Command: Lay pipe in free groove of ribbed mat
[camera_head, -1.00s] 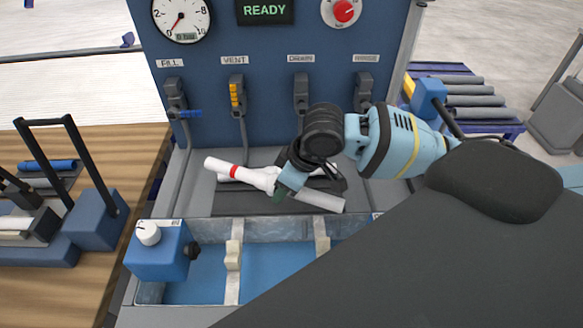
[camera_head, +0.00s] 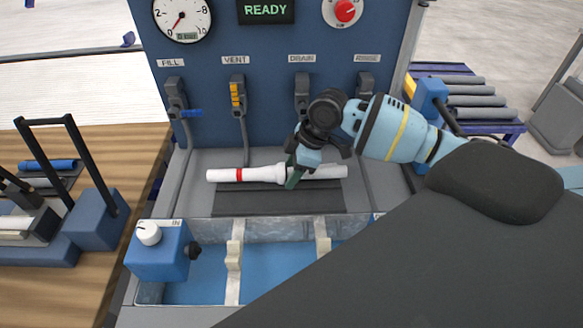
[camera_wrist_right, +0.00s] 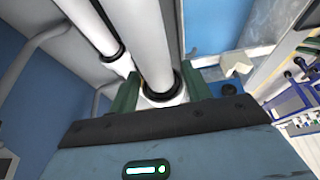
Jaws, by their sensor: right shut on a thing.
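A white pipe with a red band (camera_head: 216,175) is held in my right gripper (camera_head: 294,178), low over the dark ribbed mat (camera_head: 275,203) and roughly parallel to its long side. I cannot tell whether it touches the mat. In the right wrist view the green fingers of my right gripper (camera_wrist_right: 160,92) are shut on this pipe (camera_wrist_right: 152,40), near a black ring. A second white pipe (camera_wrist_right: 90,25) lies beside it there, roughly parallel. In the head view this second pipe is mostly hidden behind the held one. My left gripper is not in view.
A blue panel (camera_head: 275,95) with valves stands behind the mat. A blue-bottomed trough (camera_head: 275,270) with pale supports lies in front. A blue box with a white knob (camera_head: 160,255) is at its left. Grey pipes (camera_head: 475,100) lie on a rack at right.

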